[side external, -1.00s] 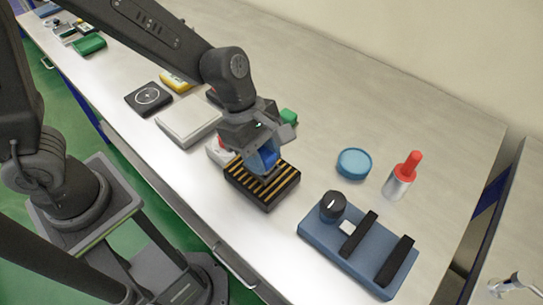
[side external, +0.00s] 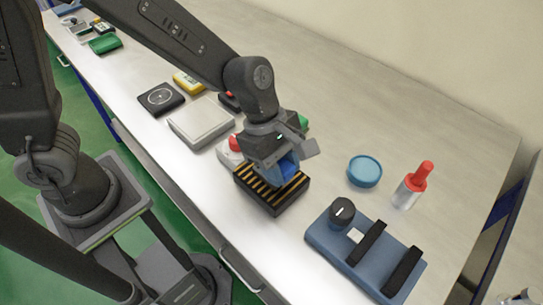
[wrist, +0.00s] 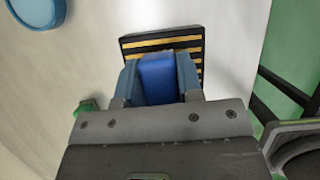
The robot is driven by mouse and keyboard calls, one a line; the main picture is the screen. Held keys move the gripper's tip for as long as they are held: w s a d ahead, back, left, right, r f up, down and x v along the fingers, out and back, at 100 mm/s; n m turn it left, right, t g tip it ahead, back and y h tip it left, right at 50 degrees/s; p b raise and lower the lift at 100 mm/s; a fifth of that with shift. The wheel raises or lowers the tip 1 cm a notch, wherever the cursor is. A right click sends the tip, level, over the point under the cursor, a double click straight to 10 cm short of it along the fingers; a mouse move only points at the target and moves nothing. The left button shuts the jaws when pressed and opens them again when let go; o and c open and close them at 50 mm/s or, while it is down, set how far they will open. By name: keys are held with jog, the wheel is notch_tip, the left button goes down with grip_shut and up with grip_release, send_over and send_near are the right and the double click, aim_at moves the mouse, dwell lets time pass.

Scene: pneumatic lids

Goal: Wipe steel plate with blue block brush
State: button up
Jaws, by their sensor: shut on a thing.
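The blue block brush (wrist: 158,80) is held between the two fingers of my gripper (wrist: 160,82). In the side view my gripper (side external: 284,172) is over the far right part of a black block with yellow stripes (side external: 262,192). The brush (side external: 287,167) is partly hidden by the fingers there, and I cannot tell whether its underside touches the stripes. A light grey square plate (side external: 201,121), which looks like the steel plate, lies on the bench to the left of my gripper. Its top is bare.
A red-and-white button (side external: 229,150) is between the plate and the striped block. A blue round dish (side external: 364,171), a red-capped bottle (side external: 411,185) and a blue fixture with a knob (side external: 340,250) stand to the right.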

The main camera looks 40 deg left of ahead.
jog(key=shift+d, duration=0.5)
jog(key=shift+a+r, duration=0.2)
jog(key=shift+r, duration=3.85)
